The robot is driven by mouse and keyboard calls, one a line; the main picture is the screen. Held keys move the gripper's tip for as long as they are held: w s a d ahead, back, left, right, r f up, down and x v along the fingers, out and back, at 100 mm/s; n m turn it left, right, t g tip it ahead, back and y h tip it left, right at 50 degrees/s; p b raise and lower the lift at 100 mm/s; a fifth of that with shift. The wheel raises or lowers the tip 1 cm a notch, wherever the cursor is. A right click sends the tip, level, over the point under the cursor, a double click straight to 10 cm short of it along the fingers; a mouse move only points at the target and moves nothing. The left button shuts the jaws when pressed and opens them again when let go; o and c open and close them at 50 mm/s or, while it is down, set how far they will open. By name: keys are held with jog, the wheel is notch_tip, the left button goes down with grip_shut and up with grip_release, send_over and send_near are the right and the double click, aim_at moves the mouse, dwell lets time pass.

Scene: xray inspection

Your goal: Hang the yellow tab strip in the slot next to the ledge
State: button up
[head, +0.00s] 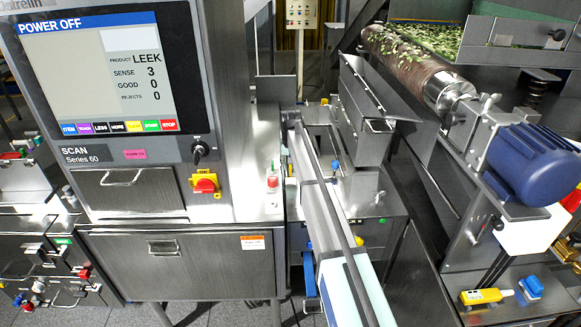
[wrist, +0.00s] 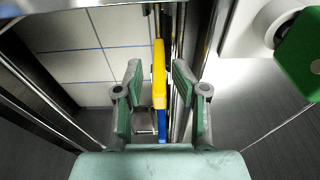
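In the wrist view, a narrow yellow strip (wrist: 159,75) with blue parts at its near end and beside it lies lengthwise between the fingers of my gripper (wrist: 156,88). The fingers are apart, and a gap shows on each side of the strip. Its depth relative to the fingertips is hard to judge. I cannot make out my gripper in the head view, nor clearly identify the slot or ledge.
A blue motor (head: 535,163) and a yellow device (head: 481,296) are at the right. In the wrist view, metal rails flank the strip, and a green knob (wrist: 302,55) is close at the upper right.

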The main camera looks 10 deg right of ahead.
notch_tip(320, 180, up, 11)
jog(key=s, duration=0.1)
jog(key=shift+s+r, duration=0.15)
jog(key=shift+s, duration=0.25)
